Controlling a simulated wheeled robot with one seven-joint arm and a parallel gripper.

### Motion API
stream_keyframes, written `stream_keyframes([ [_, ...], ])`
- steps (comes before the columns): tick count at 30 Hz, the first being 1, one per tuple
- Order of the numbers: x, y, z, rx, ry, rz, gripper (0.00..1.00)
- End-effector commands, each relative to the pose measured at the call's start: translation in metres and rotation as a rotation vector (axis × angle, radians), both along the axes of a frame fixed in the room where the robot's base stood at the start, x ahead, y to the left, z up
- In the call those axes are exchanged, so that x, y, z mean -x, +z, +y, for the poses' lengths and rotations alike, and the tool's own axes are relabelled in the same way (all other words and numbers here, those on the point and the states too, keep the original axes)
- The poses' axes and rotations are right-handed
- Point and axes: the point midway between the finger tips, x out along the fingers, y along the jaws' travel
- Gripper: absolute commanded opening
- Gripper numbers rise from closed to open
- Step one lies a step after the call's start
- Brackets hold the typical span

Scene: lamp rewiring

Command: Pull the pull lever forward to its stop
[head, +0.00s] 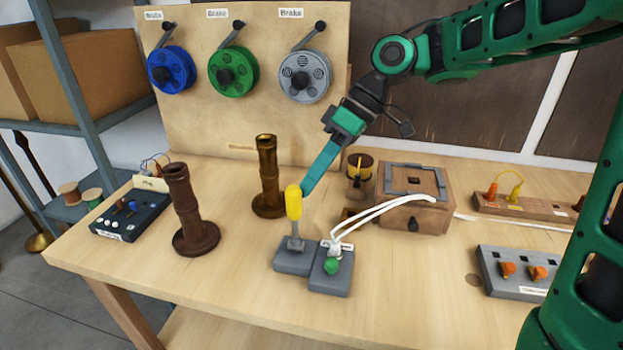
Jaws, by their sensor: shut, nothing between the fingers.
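The pull lever has a yellow handle (294,203) on a grey stem, standing about upright on a small grey base block (294,262) near the middle of the table. My gripper (307,190) has teal fingers that are closed together with nothing between them. The fingertips are beside the yellow handle, on its upper right side in the head view. They look very close to it, but I cannot tell whether they touch it. The handle's far side is hidden.
A wooden box (413,200) stands right, a bronze lamp column (268,180) behind and a brown one (186,210) left. The table front (230,295) is clear.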

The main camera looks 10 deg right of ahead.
Motion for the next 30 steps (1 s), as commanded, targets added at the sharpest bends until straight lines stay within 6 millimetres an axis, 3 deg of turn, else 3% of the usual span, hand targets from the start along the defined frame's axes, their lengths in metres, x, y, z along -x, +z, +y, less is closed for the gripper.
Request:
stream_keyframes([
  [19, 0.053, 0.003, 0.019, 0.125, 0.004, -0.348, 0.0],
  [30, 0.078, -0.005, 0.028, 0.126, 0.001, -0.348, 0.0],
])
